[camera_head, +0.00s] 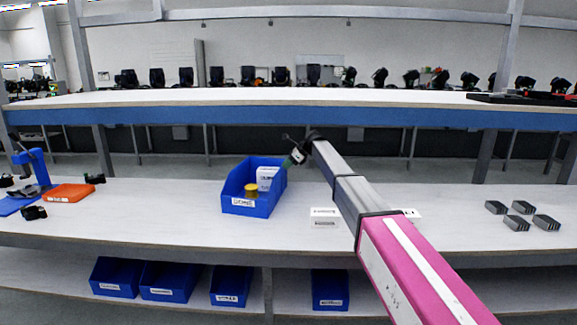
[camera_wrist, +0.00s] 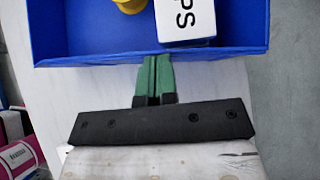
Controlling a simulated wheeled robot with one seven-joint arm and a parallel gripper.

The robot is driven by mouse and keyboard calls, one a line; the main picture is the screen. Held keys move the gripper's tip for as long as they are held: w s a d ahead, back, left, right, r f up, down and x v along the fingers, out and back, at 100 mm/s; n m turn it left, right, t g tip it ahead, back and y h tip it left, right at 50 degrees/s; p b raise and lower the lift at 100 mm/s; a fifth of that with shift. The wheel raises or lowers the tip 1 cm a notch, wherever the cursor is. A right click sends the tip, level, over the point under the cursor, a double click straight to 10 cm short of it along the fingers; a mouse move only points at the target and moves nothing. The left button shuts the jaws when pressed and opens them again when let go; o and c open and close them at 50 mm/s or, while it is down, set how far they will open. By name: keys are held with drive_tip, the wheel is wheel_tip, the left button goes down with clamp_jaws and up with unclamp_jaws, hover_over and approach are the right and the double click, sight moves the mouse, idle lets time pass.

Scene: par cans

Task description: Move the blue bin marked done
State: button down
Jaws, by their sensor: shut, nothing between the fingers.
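The blue bin (camera_head: 263,208) with a white label reading DONE stands upright on the white workbench, left of centre. It holds a yellow round item (camera_head: 251,189) and a white box (camera_head: 267,174). My gripper (camera_head: 297,154) is at the bin's far right side in the head view. In the wrist view the bin's blue wall (camera_wrist: 100,53) crosses the top. My green fingers (camera_wrist: 151,62) are shut together with nothing between them, their tips at that wall. I cannot tell whether they touch it. The white box (camera_wrist: 185,22) shows lettering there.
White cards (camera_head: 324,212) lie right of the bin. Several dark blocks (camera_head: 519,222) lie on the bench's right. An orange tray (camera_head: 68,194) and blue stand (camera_head: 34,163) are at left. A raised shelf (camera_head: 300,97) runs behind. Several blue bins (camera_head: 115,270) sit below.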

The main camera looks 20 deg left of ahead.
drive_tip(key=shift+s+a, duration=0.2)
drive_tip(key=shift+a, duration=0.95)
drive_tip(key=shift+d, duration=0.1)
